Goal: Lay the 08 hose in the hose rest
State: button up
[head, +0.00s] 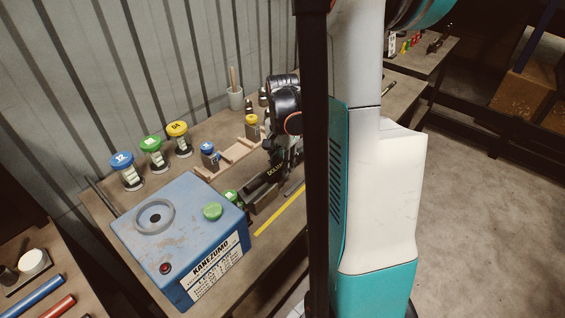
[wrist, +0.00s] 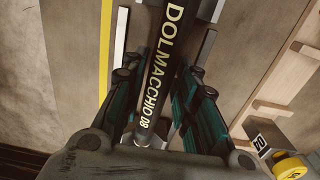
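The 08 hose is black with "DOLMACCHIO 08" in pale letters. In the wrist view the hose (wrist: 165,60) runs between the fingers of my gripper (wrist: 160,78), which look shut on it; it looks wider toward the top, so it seems tilted. In the head view part of the hose (head: 275,169) shows below my gripper (head: 284,158). The grey hose rest (head: 263,197) stands on the bench just under the hose, right of the blue crimper. Whether the hose touches the rest is hidden.
The blue KANEZUMO crimper (head: 187,243) stands front left. Lidded jars, blue (head: 131,178), green (head: 155,159) and yellow (head: 182,147), stand behind it. A wooden rack (head: 222,162) lies behind the rest. A yellow strip (head: 281,210) marks the bench front. My column blocks the right part.

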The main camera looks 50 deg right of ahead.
jog(key=shift+o, duration=0.4)
jog(key=shift+r, duration=0.1)
notch_tip(320, 180, up, 12)
dwell(0.4)
dwell(0.4)
